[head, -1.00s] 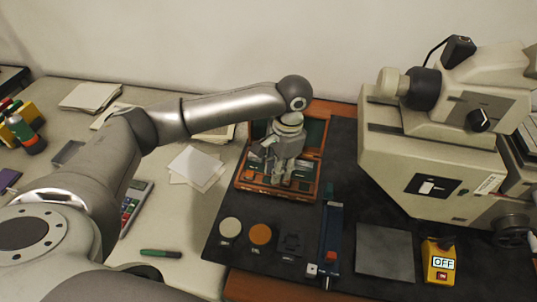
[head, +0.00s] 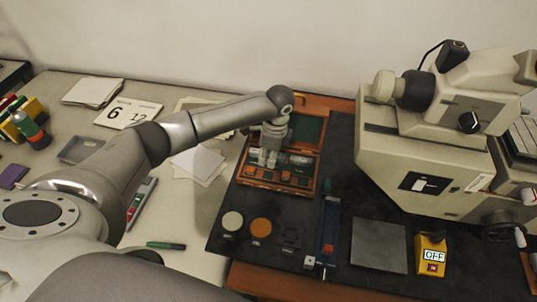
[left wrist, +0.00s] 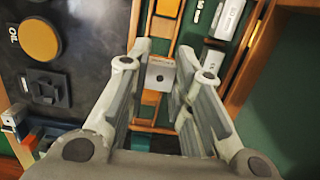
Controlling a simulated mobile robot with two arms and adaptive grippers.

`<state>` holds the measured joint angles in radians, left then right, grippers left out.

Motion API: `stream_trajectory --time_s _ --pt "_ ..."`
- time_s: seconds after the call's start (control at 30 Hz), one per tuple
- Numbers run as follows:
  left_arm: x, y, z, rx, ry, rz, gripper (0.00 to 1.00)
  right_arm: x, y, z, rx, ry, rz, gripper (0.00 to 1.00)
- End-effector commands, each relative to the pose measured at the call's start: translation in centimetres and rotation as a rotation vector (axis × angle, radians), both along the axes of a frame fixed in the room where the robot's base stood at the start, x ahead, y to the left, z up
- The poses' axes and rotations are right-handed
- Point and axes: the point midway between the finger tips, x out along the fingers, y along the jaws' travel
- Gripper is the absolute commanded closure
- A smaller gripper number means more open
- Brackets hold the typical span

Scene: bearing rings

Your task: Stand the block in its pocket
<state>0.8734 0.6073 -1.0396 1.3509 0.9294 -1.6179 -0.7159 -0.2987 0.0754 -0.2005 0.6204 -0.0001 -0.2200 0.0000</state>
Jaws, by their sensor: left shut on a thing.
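My left gripper (head: 267,160) points down over the open wooden case (head: 241,172), which has a green lining and small compartments. Other metal blocks (left wrist: 228,18) lie in the case beside the right finger. My right gripper is not in view.
On the dark mat are a white disc (head: 232,221), an orange disc (head: 261,231) marked OIL, a dark square fixture (head: 290,236) and a blue bar tool (head: 330,225). A grey plate (head: 379,245), a yellow switch box (head: 431,256) and a large beige instrument (head: 420,150) stand to the right.

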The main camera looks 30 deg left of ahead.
Motion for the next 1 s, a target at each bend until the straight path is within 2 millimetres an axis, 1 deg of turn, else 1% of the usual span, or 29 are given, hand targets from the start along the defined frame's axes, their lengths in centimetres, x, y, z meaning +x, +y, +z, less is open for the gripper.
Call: stream_trajectory --time_s 0.17,0.5,0.57,0.73,1.0 --pt "0.0 0.0 -1.4 0.001 -0.001 0.0 1.0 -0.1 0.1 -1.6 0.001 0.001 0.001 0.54" --pt "0.0 0.0 -5.2 0.001 -0.002 0.0 1.0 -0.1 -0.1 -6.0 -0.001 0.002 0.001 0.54" --pt "0.0 0.0 -5.4 0.001 0.001 0.001 1.0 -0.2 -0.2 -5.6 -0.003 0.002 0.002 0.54" --pt "0.0 0.0 -6.4 0.001 0.001 0.002 1.0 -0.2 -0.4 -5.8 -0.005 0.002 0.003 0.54" --pt "0.0 0.0 -6.5 0.0 0.0 0.002 1.0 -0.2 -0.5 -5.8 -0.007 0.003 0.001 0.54"
